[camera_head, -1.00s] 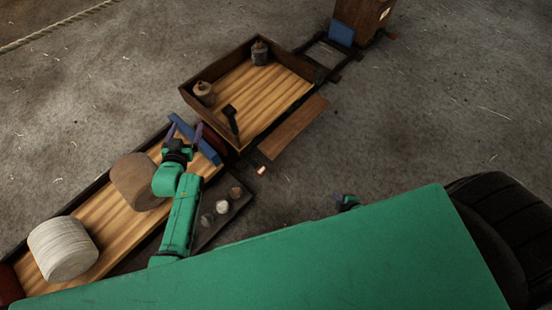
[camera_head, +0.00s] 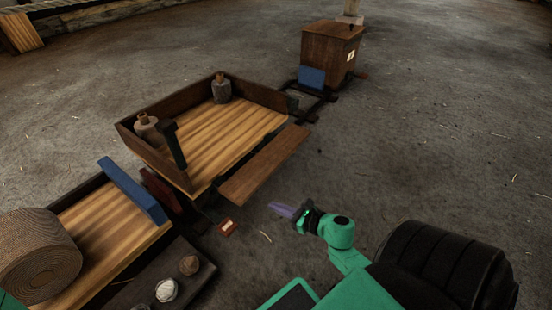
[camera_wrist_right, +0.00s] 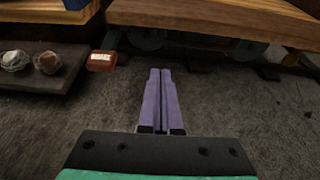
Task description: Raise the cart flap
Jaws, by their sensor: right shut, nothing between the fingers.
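The cart flap (camera_head: 265,165) is a brown wooden board along the near right side of the open wooden cart (camera_head: 225,125). It lies folded out and down, leaving that side of the cart bed open. In the right wrist view the flap (camera_wrist_right: 220,18) crosses the top, ahead of the fingers. My right gripper (camera_head: 275,207) is shut and empty, just short of the flap's outer edge and apart from it. Its purple fingers (camera_wrist_right: 160,72) lie together in the wrist view. My left gripper is not in view.
Two jars (camera_head: 221,88) and a dark upright post (camera_head: 171,143) are at the cart. A neighbouring cart (camera_head: 95,222) holds a large coil (camera_head: 38,255) and has a blue end board (camera_head: 132,190). A small red-brown block (camera_head: 227,227) sits near the flap. Floor at right is clear.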

